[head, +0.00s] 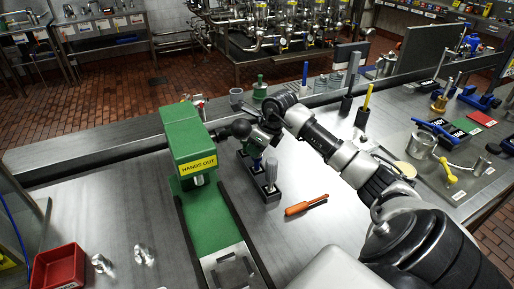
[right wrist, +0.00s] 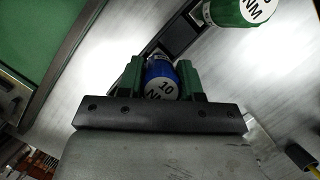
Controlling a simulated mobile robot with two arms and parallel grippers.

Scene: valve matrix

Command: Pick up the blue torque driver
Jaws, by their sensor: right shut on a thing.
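The blue torque driver (right wrist: 160,80), its top marked "10 NM", sits between the two green fingers of my right gripper (right wrist: 161,75) in the right wrist view. The fingers are closed against its sides. In the head view my right gripper (head: 257,143) is just right of the green press, low over the row of small stands; the arm and hand hide most of the driver there. I cannot tell whether its lower end is clear of its stand. My left gripper is not in view.
A green driver top (right wrist: 240,8) is close by in the right wrist view. The green "HANDS OUT" press (head: 190,140) stands left of the gripper. An orange-handled tool (head: 305,205) lies in front. A red bin (head: 58,268) is at lower left.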

